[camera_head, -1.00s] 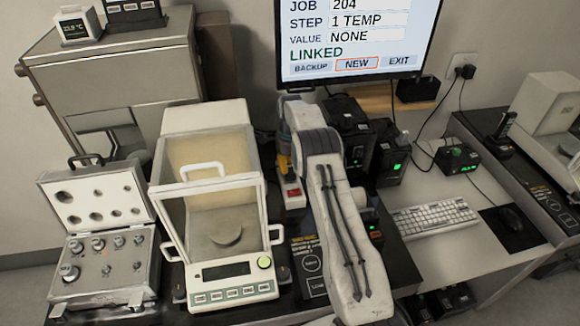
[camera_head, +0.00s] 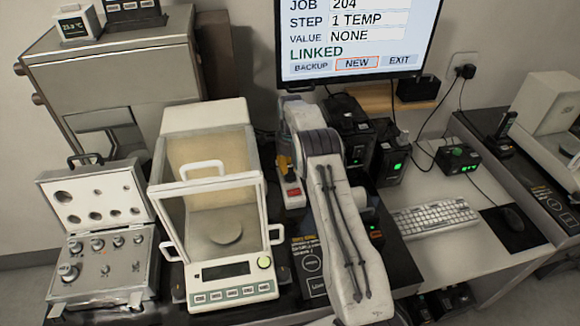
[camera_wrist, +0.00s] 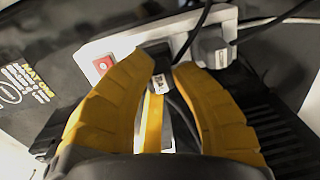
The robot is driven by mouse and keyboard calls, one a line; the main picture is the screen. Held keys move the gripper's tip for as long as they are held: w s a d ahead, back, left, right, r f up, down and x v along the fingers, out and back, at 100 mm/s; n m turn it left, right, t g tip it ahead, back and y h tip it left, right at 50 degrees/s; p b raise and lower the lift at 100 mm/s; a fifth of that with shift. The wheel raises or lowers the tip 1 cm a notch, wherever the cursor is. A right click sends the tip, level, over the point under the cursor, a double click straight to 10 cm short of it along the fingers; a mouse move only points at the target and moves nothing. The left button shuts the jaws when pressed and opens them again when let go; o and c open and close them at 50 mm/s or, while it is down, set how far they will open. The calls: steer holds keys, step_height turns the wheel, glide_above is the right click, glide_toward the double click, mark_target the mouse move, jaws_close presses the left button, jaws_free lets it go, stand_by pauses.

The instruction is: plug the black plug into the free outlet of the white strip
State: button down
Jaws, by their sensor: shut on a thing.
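The white strip (camera_wrist: 125,42) runs across the top of the wrist view, with a red switch (camera_wrist: 103,65) at its left end. A grey plug (camera_wrist: 211,48) with a cable sits in its right part. My gripper (camera_wrist: 162,65) has its yellow fingers closed around the black plug (camera_wrist: 157,53), at the strip's near edge. The fingers hide part of the strip, and I cannot tell whether the plug is seated in an outlet. In the head view the strip (camera_head: 292,192) shows its red switch beside my arm; my arm hides most of my gripper.
A balance with a glass draft shield (camera_head: 215,215) stands left of my arm, with an open weight case (camera_head: 100,240) beyond it. Black boxes with green lights (camera_head: 392,160) stand to the right and behind. A keyboard (camera_head: 435,218) lies right. Dark cables cross above the strip.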

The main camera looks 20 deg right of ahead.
steer(key=shift+f+b, duration=0.5)
steer(key=shift+f, duration=0.3)
steer(key=c, duration=1.1)
jaws_free()
steer(key=shift+o, duration=0.2)
steer(key=shift+r, duration=0.1)
